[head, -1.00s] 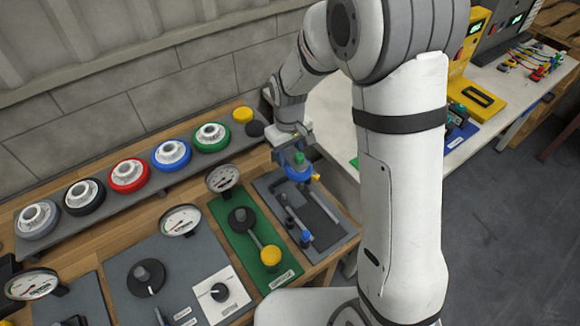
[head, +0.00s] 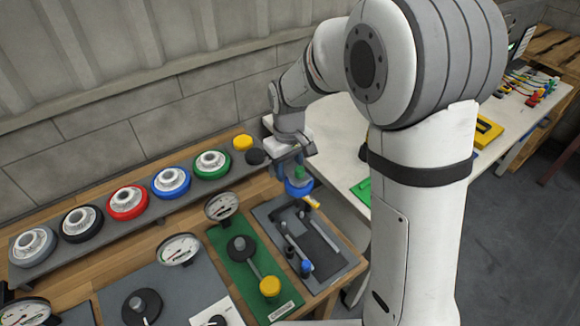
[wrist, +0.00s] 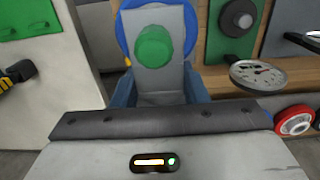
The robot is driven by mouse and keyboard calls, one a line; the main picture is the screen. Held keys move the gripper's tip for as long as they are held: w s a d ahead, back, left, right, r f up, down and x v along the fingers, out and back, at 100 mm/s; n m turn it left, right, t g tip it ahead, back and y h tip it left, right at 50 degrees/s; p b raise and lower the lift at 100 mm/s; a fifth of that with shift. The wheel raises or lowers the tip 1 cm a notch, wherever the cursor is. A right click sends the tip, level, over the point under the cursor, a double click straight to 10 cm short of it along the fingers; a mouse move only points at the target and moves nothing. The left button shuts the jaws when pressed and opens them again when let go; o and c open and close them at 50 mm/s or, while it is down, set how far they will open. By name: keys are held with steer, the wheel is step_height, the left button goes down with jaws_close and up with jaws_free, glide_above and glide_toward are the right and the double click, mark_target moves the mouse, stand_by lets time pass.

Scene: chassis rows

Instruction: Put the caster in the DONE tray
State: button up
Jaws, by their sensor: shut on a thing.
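The caster (head: 298,187) has a blue wheel, a green knob and a yellow tab in the head view. My gripper (head: 294,166) is shut on it and holds it above the far end of a grey panel. In the wrist view the caster's green knob (wrist: 154,47) and grey bracket lie between the blue fingers of my gripper (wrist: 160,88), with the blue wheel behind. A green flat thing (head: 362,192) lies on the white table at right, partly hidden by my arm. No DONE label is readable.
The grey panel (head: 340,268) holds small rods and fittings. A green panel (head: 222,243) with a yellow knob is left of it, and gauges stand nearby. A shelf of coloured wheels (head: 128,203) runs along the wall. The white table (head: 335,135) has clear room.

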mark_target(289, 166)
steer(key=shift+r+p, duration=1.2)
steer(key=shift+r, duration=0.8)
